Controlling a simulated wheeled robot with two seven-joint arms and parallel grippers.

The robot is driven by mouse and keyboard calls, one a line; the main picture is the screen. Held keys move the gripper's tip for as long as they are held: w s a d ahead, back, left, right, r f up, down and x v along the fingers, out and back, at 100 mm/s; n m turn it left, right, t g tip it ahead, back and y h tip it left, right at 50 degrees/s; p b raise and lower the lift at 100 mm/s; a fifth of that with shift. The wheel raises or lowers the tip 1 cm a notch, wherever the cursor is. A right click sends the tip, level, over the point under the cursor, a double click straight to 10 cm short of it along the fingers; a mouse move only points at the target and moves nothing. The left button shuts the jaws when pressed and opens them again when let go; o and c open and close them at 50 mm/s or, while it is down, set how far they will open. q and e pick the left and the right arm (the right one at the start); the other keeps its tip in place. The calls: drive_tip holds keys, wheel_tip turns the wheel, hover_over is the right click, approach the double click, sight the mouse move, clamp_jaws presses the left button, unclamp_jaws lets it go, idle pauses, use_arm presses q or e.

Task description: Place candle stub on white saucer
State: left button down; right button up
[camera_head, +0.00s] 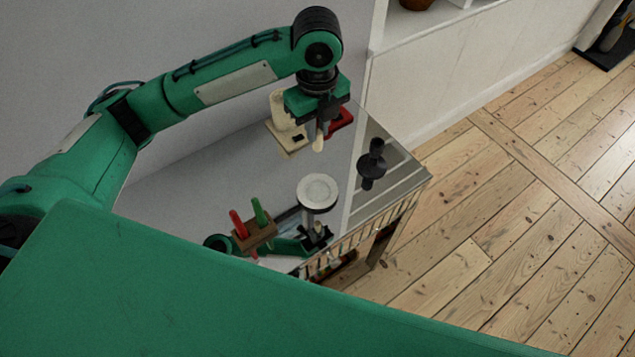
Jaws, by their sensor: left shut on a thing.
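My left gripper (321,129) points down above the table and is shut on the candle stub (318,146). The stub is small and cream-coloured, and its lower end shows below the fingers. The fingers partly hide its upper part. The white saucer (318,191) is round with a pale rim and stands nearer to me, lower in the picture than the stub. Nothing shows on it, and the stub is apart from it.
A cream object (282,112) and a red object (342,120) stand beside and behind my left gripper. A black spindle-shaped object (372,165) is to the right. A brown block (253,236) with red and green handles is left of the saucer. The table's right edge borders bare floorboards.

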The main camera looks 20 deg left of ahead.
sight(317, 146)
use_arm(q)
wheel_tip(317, 146, down, 18)
drive_tip(key=shift+r+p, duration=0.1)
drive_tip(key=shift+p, duration=0.85)
drive_tip(key=c, duration=1.4)
unclamp_jaws()
drive_tip(key=shift+f, duration=0.2)
drive_tip(key=shift+o, duration=0.2)
wheel_tip(317, 146, up, 12)
drive_tip(key=shift+r+b, duration=0.2)
drive_tip(key=shift+b, duration=0.8)
